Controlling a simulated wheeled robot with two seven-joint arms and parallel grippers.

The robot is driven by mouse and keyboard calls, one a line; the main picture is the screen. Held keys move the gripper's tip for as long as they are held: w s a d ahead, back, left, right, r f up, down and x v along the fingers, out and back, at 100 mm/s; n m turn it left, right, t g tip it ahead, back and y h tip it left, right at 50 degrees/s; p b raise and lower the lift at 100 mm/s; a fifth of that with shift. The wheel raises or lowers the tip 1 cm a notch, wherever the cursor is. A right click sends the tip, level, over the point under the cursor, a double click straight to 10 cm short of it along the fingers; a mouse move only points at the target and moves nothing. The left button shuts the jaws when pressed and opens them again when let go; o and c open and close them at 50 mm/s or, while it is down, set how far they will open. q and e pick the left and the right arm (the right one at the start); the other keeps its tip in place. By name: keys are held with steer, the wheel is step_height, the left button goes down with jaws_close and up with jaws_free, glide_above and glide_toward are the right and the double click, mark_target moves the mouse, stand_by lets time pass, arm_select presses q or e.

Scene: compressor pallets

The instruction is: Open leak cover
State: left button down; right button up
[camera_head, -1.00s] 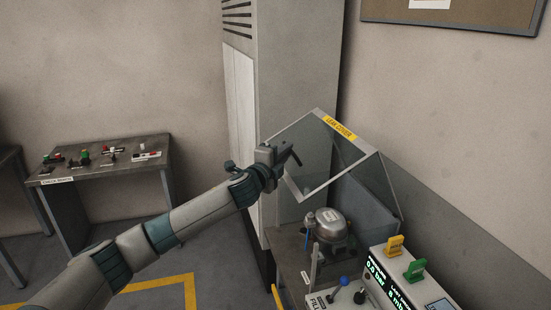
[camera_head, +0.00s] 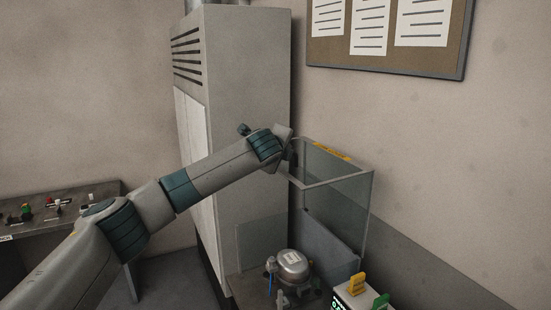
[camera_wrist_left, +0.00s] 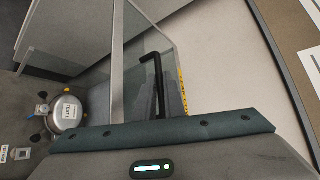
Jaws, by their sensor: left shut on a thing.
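The leak cover is a clear panel in a grey frame (camera_head: 340,179) with a yellow label (camera_head: 332,151) along its back edge. It stands raised above the station, its frame looking near level. A silver compressor (camera_head: 293,266) sits below it, and also shows at the left of the left wrist view (camera_wrist_left: 68,112). My left gripper (camera_head: 288,143) is at the cover's near left corner, its jaws mostly hidden behind my wrist. In the left wrist view, a black bent handle (camera_wrist_left: 151,73) rises in front of my left gripper (camera_wrist_left: 166,103), which is shut on it. My right gripper is not in view.
A tall grey cabinet (camera_head: 240,90) stands close behind my left arm. A notice board (camera_head: 385,40) hangs on the wall. A side table (camera_head: 100,190) stands at left.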

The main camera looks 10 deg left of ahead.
arm_select(q)
steer(key=shift+w+d+r, duration=0.2)
steer(key=shift+d+r, duration=0.05)
steer(key=shift+r, duration=0.05)
steer(key=c, duration=1.8)
jaws_free()
steer(key=shift+c, duration=0.2)
steer(key=shift+f, duration=0.1)
steer(key=shift+s, duration=0.2)
steer(key=shift+s+b, duration=0.5)
steer(key=shift+b, duration=0.05)
steer(key=b+v, duration=0.7)
steer(key=v, duration=0.9)
steer(key=shift+r+b, duration=0.3)
steer(key=shift+b, duration=0.05)
